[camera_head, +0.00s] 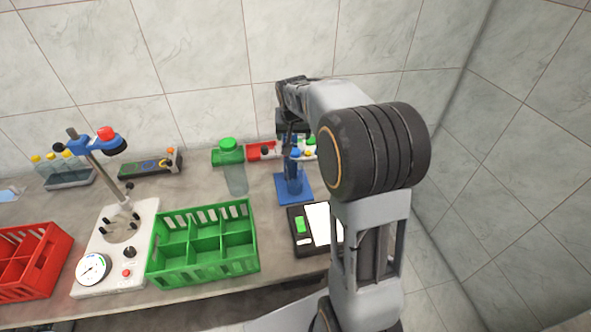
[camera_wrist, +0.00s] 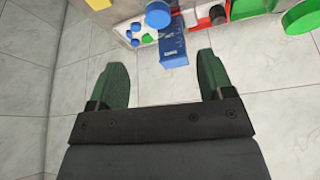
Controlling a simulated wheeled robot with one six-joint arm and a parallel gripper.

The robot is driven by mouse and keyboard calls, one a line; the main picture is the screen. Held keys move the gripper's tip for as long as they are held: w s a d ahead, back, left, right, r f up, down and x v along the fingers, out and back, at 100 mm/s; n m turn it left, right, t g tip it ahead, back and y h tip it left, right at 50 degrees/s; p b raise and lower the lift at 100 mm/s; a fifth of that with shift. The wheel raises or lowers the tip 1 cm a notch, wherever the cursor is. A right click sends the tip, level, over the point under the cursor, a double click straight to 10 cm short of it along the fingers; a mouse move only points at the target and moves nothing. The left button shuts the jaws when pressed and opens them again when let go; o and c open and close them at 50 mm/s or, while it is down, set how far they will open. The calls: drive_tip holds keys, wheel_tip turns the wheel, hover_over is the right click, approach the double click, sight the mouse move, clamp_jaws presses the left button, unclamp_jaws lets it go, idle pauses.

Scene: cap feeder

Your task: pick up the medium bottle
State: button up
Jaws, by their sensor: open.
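A clear bottle with a green cap (camera_head: 235,178) stands upright on the bench behind the green crate; I cannot tell for certain whether it is the medium one. A large round green cap (camera_wrist: 302,17) shows at the right edge of the wrist view. My gripper (camera_head: 289,142) is above the back of the bench, near the blue stand and to the right of the clear bottle. In the wrist view its green fingers (camera_wrist: 162,70) are spread, with nothing between them.
A blue stand (camera_head: 305,198) with a blue-topped piece is close below my gripper. A green divided crate (camera_head: 205,262), red crate (camera_head: 48,245), white gauge unit (camera_head: 135,275) and black scale (camera_head: 300,240) fill the front. A tiled wall (camera_head: 200,45) rises behind.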

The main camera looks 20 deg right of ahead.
sight(295, 152)
drive_tip(key=x, duration=0.3)
drive_tip(key=p+x, duration=0.1)
drive_tip(key=x, duration=0.4)
drive_tip(key=shift+w+d+f, duration=0.2)
drive_tip(key=shift+w+d, duration=0.15)
drive_tip(key=shift+w, duration=0.05)
drive_tip(key=shift+p+x, duration=1.35)
drive_tip(key=shift+x, duration=1.25)
drive_tip(key=shift+d, duration=0.1)
drive_tip(key=shift+s, duration=0.1)
clamp_jaws()
